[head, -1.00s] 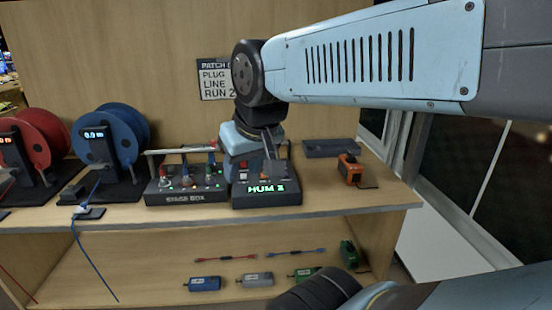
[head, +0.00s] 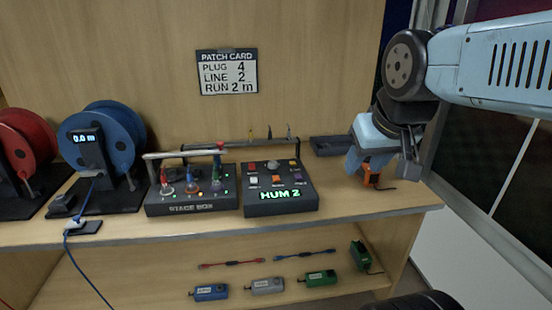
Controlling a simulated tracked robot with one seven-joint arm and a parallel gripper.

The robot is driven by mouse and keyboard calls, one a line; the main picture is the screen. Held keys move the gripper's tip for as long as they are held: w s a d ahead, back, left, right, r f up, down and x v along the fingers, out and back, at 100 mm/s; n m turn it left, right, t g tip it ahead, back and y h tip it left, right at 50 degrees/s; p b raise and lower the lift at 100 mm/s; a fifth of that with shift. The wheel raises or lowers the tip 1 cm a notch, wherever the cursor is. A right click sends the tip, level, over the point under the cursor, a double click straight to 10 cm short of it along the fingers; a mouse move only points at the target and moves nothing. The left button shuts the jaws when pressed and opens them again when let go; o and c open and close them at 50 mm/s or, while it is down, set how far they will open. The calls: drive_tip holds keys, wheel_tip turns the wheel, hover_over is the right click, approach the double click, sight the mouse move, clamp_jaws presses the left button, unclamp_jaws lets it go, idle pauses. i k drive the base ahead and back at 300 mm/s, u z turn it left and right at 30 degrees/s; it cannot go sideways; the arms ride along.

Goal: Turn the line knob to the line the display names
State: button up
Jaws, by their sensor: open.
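A dark control box (head: 281,207) stands on the worktop, and its green display (head: 281,195) reads "HUM 2". A round knob (head: 273,165) sits near the back of its top face, among several coloured buttons; its pointer is too small to read. My gripper (head: 392,176) points down at the right end of the worktop, well to the right of the knob. It is open, by a small orange device (head: 371,177) that it partly hides. I cannot tell whether they touch.
A stage box (head: 190,203) with plugs and a raised bar stands left of the control box. Blue (head: 118,135) and red (head: 25,145) cable reels are further left. A patch card (head: 227,72) on the wall reads plug 4, line 2, run 2 m. A dark tray (head: 328,146) lies behind.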

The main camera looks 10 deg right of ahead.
sight(271, 164)
drive_tip(key=z, duration=0.1)
drive_tip(key=i, duration=1)
drive_tip(key=u, duration=0.05)
